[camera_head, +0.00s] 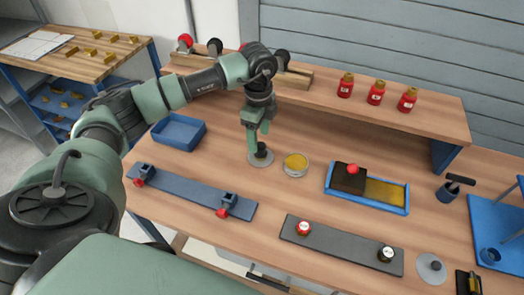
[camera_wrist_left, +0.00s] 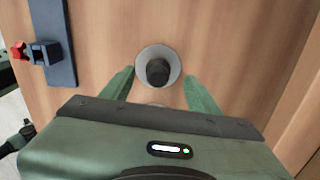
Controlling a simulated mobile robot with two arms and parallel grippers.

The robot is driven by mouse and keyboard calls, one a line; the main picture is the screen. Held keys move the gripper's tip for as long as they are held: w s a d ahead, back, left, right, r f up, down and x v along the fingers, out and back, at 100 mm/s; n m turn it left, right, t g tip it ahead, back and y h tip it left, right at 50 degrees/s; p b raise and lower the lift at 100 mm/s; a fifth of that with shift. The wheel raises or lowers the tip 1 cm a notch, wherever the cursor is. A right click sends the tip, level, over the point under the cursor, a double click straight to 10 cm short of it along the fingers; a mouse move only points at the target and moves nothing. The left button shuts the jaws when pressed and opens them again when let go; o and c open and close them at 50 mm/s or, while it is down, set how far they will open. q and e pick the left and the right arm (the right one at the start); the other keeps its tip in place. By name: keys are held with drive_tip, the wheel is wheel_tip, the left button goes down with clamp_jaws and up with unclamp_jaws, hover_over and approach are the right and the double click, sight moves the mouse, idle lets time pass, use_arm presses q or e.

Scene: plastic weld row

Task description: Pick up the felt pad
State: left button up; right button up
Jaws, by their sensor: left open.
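A flat round grey disc with an upright black knob, which looks like the felt pad (camera_head: 253,161), lies on the wooden bench below my left gripper (camera_head: 259,132). It also shows in the left wrist view (camera_wrist_left: 144,63), with its knob between the two green fingers as seen from above. My left gripper points down, open and empty, with its fingertips close above or beside the knob. I cannot tell whether they touch it. My right gripper is not in view.
A round tin (camera_head: 295,163) stands close to the right of the pad. A blue bin (camera_head: 179,131) is to the left. A blue tray (camera_head: 366,204) holds a dark red-knobbed block. Dark rails (camera_head: 190,189) lie in front. A raised shelf (camera_head: 325,97) with red bottles stands behind.

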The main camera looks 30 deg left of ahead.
sight(260, 144)
use_arm(q)
drive_tip(key=shift+s+d+f, duration=0.1)
drive_tip(key=shift+s+f, duration=0.05)
drive_tip(key=shift+f, duration=0.3)
drive_tip(key=f, duration=0.2)
drive_tip(key=f+p, duration=0.1)
drive_tip(key=f, duration=0.1)
drive_tip(key=shift+d+f, duration=0.2)
drive_tip(key=shift+f, duration=0.2)
clamp_jaws()
